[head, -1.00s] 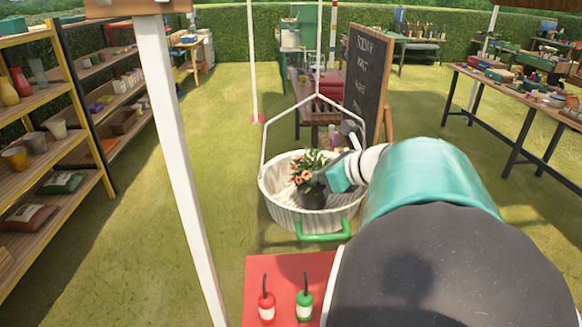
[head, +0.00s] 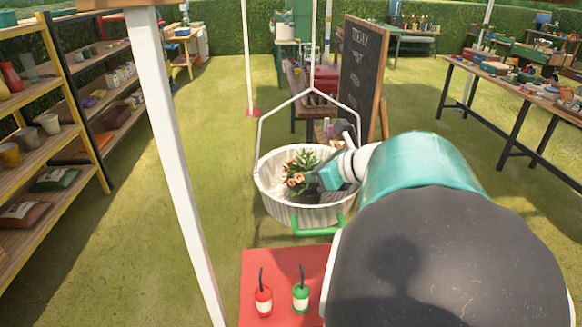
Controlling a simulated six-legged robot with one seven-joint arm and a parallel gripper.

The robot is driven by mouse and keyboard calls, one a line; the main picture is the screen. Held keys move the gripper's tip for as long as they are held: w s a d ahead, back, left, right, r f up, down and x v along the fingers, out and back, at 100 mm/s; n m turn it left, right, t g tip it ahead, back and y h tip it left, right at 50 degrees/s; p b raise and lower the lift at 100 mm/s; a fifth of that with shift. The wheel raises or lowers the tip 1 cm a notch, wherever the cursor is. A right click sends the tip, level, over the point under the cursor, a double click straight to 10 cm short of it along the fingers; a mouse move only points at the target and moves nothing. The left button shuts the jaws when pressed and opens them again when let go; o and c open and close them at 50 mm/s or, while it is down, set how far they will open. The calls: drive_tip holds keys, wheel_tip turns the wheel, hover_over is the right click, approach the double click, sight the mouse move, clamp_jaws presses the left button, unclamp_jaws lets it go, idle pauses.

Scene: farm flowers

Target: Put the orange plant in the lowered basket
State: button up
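The orange plant (head: 297,177), with orange flowers and green leaves in a dark pot, shows within the rim of the white basket (head: 290,212). The basket is round and ribbed, has a green handle at its front, and hangs from a white frame. My gripper (head: 322,179) reaches in over the basket's right side and appears shut on the plant at its right. The fingertips are small and partly hidden by the plant. I cannot tell whether the pot touches the basket's floor.
A red panel (head: 280,262) in front of the basket carries a red control (head: 263,300) and a green control (head: 301,297). A white post (head: 175,160) stands at left. A chalkboard (head: 360,75) stands behind the basket. Shelves line the left; a table (head: 520,88) stands right. Grass between is open.

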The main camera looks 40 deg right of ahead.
drive_tip(key=shift+r, duration=0.1)
drive_tip(key=shift+r, duration=0.25)
drive_tip(key=v, duration=1.2)
drive_tip(key=shift+r, duration=0.25)
